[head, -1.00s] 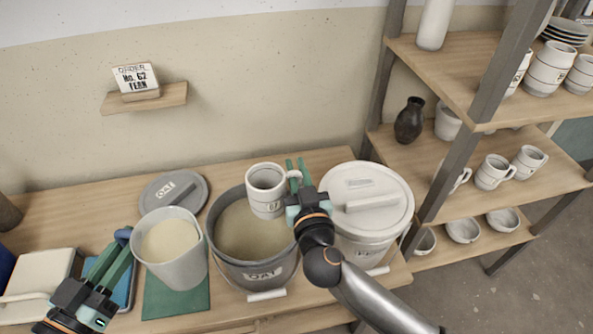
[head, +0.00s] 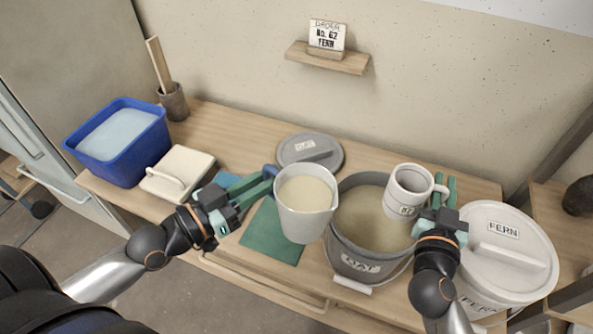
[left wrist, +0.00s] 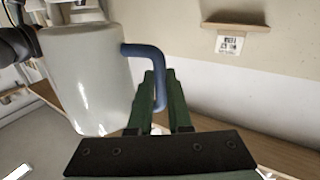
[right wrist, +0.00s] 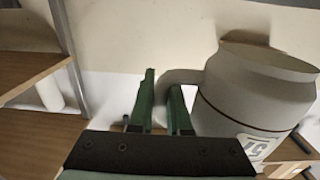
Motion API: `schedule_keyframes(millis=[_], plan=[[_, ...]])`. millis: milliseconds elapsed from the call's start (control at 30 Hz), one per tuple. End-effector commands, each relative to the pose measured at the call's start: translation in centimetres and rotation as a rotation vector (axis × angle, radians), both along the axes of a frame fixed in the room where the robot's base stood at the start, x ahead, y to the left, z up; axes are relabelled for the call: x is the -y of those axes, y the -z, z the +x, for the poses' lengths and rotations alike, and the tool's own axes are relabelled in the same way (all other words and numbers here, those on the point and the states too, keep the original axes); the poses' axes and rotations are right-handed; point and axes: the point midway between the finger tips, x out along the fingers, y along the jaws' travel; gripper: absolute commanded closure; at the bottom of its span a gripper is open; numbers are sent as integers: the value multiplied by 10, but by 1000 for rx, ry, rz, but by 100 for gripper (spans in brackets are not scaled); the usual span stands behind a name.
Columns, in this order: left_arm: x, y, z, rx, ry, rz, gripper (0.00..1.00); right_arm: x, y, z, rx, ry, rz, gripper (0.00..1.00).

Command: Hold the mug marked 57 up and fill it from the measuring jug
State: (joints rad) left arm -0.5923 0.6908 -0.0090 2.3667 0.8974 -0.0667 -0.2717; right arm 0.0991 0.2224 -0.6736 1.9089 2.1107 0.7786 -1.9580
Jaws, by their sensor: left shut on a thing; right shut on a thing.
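The white mug (head: 404,196) is upright above the right side of the open OAT bucket (head: 357,264). My right gripper (head: 442,190) is shut on its handle. The mug's number label shows at an angle in the right wrist view (right wrist: 255,143) and seems to read 57. No glaze shows inside it. The measuring jug (head: 303,222), holding cream liquid, is upright left of the bucket. My left gripper (head: 262,182) is shut on its blue handle (left wrist: 156,75). The jug looks raised over the green mat (head: 268,238).
A lidded FERN bucket (head: 505,255) stands right of the OAT bucket. The grey OAT lid (head: 310,152) lies behind the jug. A blue tub (head: 120,145) and a pale lidded box (head: 178,172) are at left. A wall shelf (head: 328,58) holds a card reading No. 62 FERN.

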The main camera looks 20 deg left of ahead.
Motion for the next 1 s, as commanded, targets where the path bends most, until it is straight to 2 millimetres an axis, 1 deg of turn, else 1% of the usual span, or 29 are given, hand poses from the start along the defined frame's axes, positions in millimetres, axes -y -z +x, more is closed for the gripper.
schedule_keyframes(millis=[33, 167, 267, 467, 667, 800, 1000], plan=[[1, -5, 3, 11, 0, -7, 100, 0, -1, 0, 2, 0, 2, 100], [7, -12, 16, 16, 6, -10, 100, 0, -1, 0, 2, 0, 2, 100], [14, -19, 30, 18, 12, -10, 100, 0, -1, 0, 2, 0, 2, 100], [30, -41, 63, 19, 19, -15, 100, 0, -1, 0, 2, 0, 2, 100], [48, -70, 93, 16, 21, -19, 100, 0, -1, 0, 2, 0, 2, 100], [60, -94, 112, 12, 18, -21, 100, 0, -1, 0, 2, 0, 2, 100], [74, -123, 130, 6, 7, -24, 100, 0, -1, 0, 2, 0, 2, 100]])
